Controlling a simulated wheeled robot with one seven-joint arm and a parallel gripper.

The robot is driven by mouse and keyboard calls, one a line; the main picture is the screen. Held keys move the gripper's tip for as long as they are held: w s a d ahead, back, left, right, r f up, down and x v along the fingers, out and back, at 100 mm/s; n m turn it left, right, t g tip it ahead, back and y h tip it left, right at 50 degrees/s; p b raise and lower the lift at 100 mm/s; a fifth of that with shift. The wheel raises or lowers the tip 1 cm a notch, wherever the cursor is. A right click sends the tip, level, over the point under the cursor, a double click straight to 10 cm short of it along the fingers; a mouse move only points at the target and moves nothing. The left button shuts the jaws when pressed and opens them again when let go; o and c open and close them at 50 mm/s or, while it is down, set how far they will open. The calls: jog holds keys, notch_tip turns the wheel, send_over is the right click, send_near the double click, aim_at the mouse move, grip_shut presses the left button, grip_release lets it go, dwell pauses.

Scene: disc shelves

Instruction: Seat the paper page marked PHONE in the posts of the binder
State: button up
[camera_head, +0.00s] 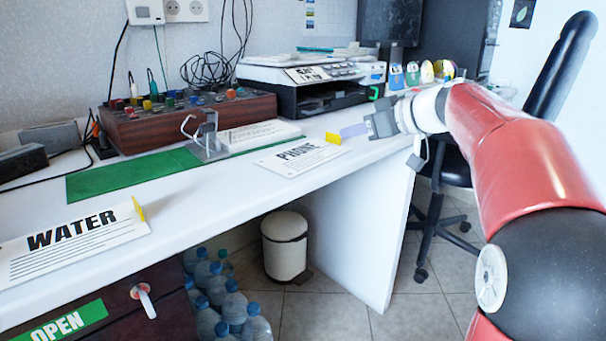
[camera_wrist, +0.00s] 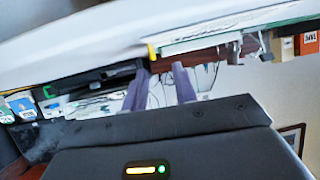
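The PHONE page (camera_head: 300,158) lies flat on the white desk near its front edge, with a yellow tab (camera_head: 333,138) at its right end. The binder (camera_head: 140,173) lies open behind and left of it. Its green left cover is bare, its metal posts (camera_head: 207,138) stand up, and a white paper stack (camera_head: 258,134) lies on its right side. My gripper (camera_head: 345,131) is just right of the yellow tab, apart from the page. In the wrist view my two purple fingers (camera_wrist: 160,84) are spread with nothing between them. A yellow tab (camera_wrist: 152,52) shows beyond them.
A WATER page (camera_head: 75,240) with a yellow tab lies at the front left. A wooden box with coloured knobs (camera_head: 190,118) and a black-and-white printer (camera_head: 310,80) stand behind. Discs (camera_head: 425,72) stand at the back right. A bin (camera_head: 285,245) and bottles (camera_head: 230,300) are below.

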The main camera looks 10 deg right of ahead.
aim_at(333, 134)
jog(key=shift+w+d, duration=0.25)
jog(key=shift+w, duration=0.2)
jog(key=shift+w+a+y, duration=0.2)
jog(key=shift+w+y, duration=0.1)
jog(key=x, duration=0.7)
jog(key=shift+d+f, duration=0.2)
jog(key=shift+s, duration=0.1)
grip_shut()
